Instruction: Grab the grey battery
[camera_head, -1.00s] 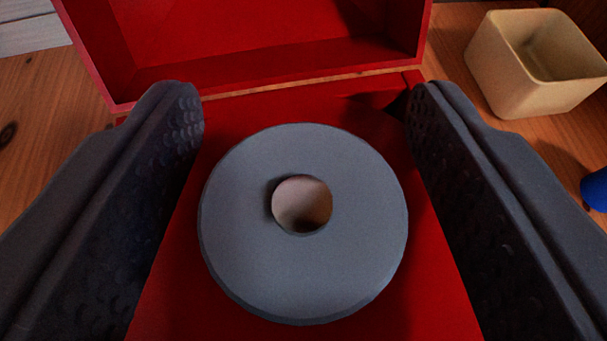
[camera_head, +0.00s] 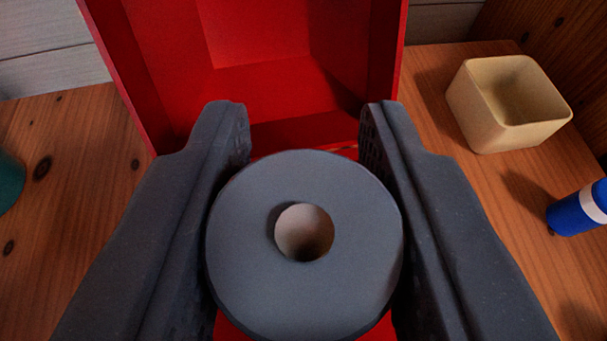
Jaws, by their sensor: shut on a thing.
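The grey round thing, which I take to be the grey battery (camera_head: 350,215), is a thick disc with a pale round centre in a recess. It fills the lower middle of the view, between the fingers of my gripper (camera_head: 304,140). The dark fingers are shut on it, one against its left side and one against its right. Its underside is hidden.
A red open box (camera_head: 275,95) stands behind the grey disc, with red also showing below it. A cream square container (camera_head: 470,115) is on the wooden table (camera_head: 75,230) at right. A blue and white cylinder (camera_head: 578,210) lies at the right edge. A teal thing (camera_head: 8,180) shows at the left edge.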

